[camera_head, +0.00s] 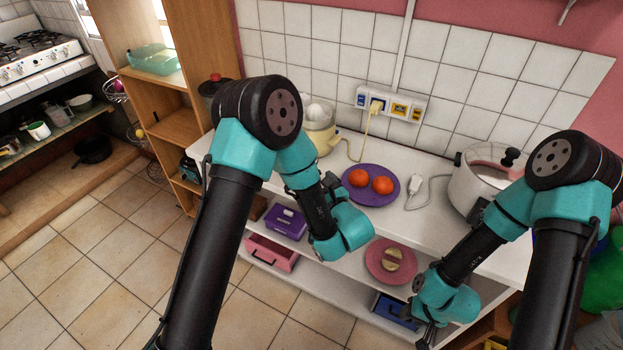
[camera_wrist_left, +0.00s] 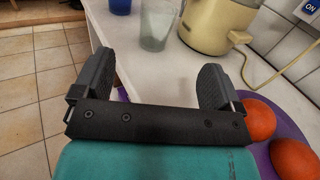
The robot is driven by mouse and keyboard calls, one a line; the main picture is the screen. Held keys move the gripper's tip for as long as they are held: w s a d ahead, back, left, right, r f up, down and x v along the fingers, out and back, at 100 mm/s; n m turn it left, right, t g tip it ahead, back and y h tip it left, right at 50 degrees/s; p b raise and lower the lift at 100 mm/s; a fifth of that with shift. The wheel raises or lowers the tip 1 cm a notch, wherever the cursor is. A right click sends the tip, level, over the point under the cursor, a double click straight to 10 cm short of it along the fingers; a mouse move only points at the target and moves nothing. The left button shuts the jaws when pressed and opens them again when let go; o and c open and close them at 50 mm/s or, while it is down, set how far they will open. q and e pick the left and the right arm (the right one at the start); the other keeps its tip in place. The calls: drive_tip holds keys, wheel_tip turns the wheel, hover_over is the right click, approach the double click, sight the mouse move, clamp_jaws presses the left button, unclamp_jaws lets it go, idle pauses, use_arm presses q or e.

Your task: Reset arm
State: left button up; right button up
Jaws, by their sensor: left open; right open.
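My left gripper (camera_wrist_left: 155,82) is open and empty in the left wrist view, its two black fingers wide apart over the white counter's edge.
A purple plate (camera_head: 352,195) holds two oranges (camera_head: 371,180). A cream juicer (camera_head: 318,138), a white pot (camera_head: 465,190) and a cable switch (camera_head: 414,185) stand or lie on the counter. Below are a pink plate (camera_head: 372,268), a purple box (camera_head: 287,222) and a blue drawer box (camera_head: 392,313).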

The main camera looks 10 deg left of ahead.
idle(0.4)
use_arm(q)
drive_tip(key=s+a+f+n+g, duration=0.7)
drive_tip(key=s+a+f+g, duration=0.3)
drive_tip(key=a+f+g, duration=0.35)
drive_tip(key=s+f+n+h, duration=1.1)
drive_tip(key=s+n+h, duration=0.2)
drive_tip(key=n, duration=0.9)
drive_tip(key=h, duration=0.2)
drive_tip(key=shift+d+t+h, duration=0.15)
drive_tip(key=shift+t+h, duration=0.15)
drive_tip(key=shift+t, duration=0.05)
